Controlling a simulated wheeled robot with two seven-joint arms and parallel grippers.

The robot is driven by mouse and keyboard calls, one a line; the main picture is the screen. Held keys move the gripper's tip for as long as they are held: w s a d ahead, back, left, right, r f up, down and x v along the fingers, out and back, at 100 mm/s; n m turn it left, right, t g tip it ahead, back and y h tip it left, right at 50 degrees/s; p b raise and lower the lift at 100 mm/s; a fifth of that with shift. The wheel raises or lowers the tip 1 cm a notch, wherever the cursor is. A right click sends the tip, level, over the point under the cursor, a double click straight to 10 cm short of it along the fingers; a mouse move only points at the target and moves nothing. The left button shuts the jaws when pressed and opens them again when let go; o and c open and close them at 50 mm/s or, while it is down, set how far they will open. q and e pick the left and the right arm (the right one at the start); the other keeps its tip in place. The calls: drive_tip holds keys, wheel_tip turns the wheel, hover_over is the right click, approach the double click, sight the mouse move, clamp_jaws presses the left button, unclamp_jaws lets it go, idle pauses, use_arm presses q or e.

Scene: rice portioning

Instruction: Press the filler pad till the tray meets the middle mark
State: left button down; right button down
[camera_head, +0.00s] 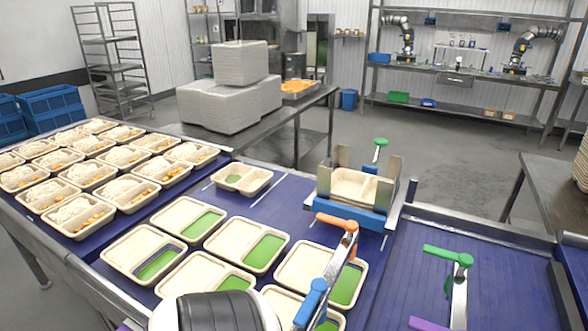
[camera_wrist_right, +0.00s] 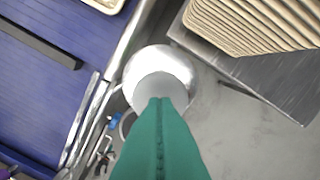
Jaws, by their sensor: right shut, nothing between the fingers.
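Another beige tray (camera_head: 352,186) sits in a station with metal uprights and a blue front bar (camera_head: 350,215). A green-topped post (camera_head: 380,143) stands behind the station. I cannot identify the filler pad for certain. In the right wrist view my right gripper (camera_wrist_right: 160,101) is shut and empty, over a shiny round metal part (camera_wrist_right: 176,57).
Filled trays (camera_head: 88,172) crowd the left belt. Trays with green portions (camera_head: 238,240) stand in front. Jointed parts with orange (camera_head: 337,221), blue (camera_head: 311,300), green (camera_head: 440,252) and purple (camera_head: 428,325) bars rise nearby. A tray stack (camera_wrist_right: 240,22) stands on a metal table.

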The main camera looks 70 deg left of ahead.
idle(0.4)
wheel_tip(320, 180, up, 6)
drive_tip(key=p, duration=0.4)
idle(0.6)
